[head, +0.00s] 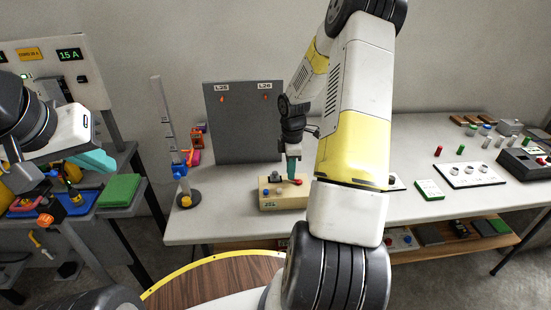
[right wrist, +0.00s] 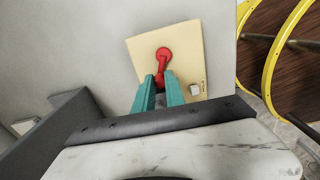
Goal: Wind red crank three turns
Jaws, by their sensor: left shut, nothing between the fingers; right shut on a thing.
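The red crank (right wrist: 163,60) sits on a pale yellow block, the crank base (right wrist: 188,50), in the right wrist view. In the head view the crank (head: 297,182) shows as a small red piece on top of the base (head: 283,204). My right gripper (right wrist: 160,88) is shut on the crank's handle end, with its teal fingers on either side. It also shows in the head view (head: 292,172), reaching down to the base. My left gripper (head: 97,161) is at the left of the head view, shut and empty, away from the crank.
The base stands near the front edge of the white table (head: 226,219). A grey panel (head: 243,130) stands behind it, and a stand with a blue clamp (head: 180,163) is to its left.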

